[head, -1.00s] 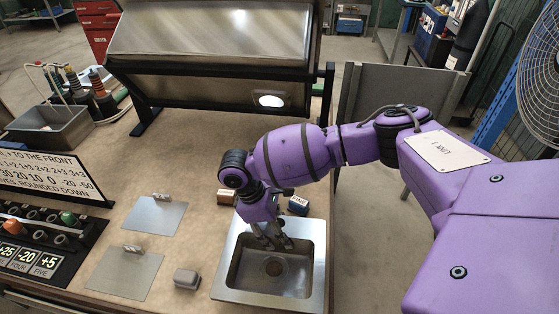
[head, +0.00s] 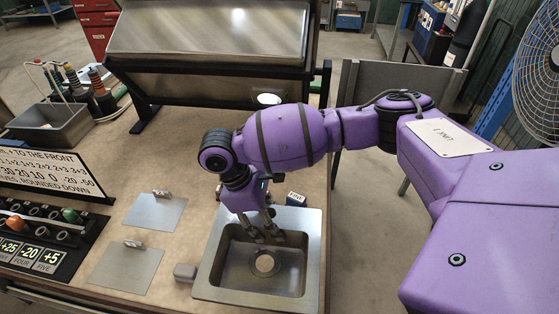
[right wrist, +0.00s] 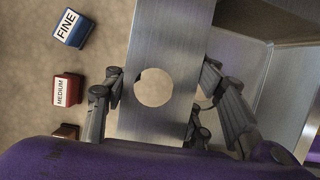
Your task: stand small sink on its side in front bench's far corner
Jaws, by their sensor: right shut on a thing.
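The small sink (head: 208,283) is a square steel basin with a flat rim and a round drain hole, at the front right of the bench (head: 150,285). My right gripper (head: 264,232) is shut on its far rim. In the right wrist view the gripper (right wrist: 160,98) has fingers on either side of the steel rim (right wrist: 165,35), which has a round hole. Bench colour shows through the drain. The sink's underside is hidden, so its exact height above the bench is unclear. My left gripper is out of view.
A blue FINE block (head: 295,198) stands just behind the sink; a red MEDIUM block (right wrist: 67,89) shows in the wrist view. A grey block (head: 185,272) is close to its left. Two metal plates (head: 156,212) lie further left. A tilted steel panel (head: 215,30) stands behind.

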